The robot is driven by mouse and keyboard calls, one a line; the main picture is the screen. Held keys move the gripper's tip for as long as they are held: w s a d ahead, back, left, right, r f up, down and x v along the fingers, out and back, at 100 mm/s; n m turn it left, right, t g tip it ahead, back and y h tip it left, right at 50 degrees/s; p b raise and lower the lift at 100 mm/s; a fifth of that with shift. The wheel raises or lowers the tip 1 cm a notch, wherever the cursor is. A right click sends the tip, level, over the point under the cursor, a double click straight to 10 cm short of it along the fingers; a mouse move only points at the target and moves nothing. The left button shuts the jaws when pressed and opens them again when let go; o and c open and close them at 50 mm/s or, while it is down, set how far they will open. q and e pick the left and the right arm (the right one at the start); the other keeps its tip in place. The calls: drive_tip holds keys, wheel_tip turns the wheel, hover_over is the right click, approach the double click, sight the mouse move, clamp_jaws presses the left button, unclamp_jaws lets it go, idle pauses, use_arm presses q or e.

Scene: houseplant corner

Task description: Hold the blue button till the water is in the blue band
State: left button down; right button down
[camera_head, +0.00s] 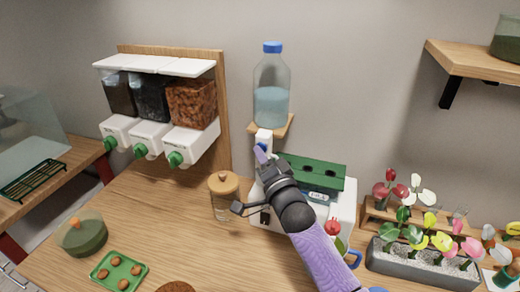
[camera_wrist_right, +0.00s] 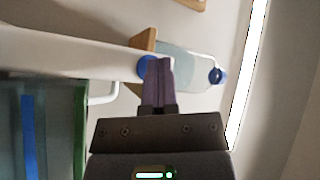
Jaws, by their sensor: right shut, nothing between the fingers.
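A clear bottle (camera_head: 271,95) of pale blue water with a blue cap stands upright on a small wooden bracket; it lies sideways in the right wrist view (camera_wrist_right: 185,62). A white tap body (camera_head: 264,137) is below it. The round blue button (camera_wrist_right: 147,68) shows partly behind my right fingertips in the wrist view. My right gripper (camera_head: 261,154) is shut and empty, its purple fingers at the button; I cannot tell if they press it. A clear vessel with a vertical-looking blue band (camera_wrist_right: 29,135) is at the wrist view's lower left; its water level is unclear.
A lidded jar (camera_head: 223,196) is just left of my gripper. Food dispensers (camera_head: 150,138) hang at left, and a flower planter (camera_head: 425,262) is at right. A green tray (camera_head: 119,271) is in front.

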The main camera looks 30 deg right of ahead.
use_arm(q)
drive_tip(key=shift+a, duration=0.2)
drive_tip(key=shift+a, duration=0.25)
drive_tip(key=shift+d, duration=0.3)
idle(0.8)
drive_tip(key=shift+a, duration=0.3)
drive_tip(key=shift+d, duration=0.3)
idle(0.8)
drive_tip(key=shift+a, duration=0.3)
drive_tip(key=shift+d, duration=0.45)
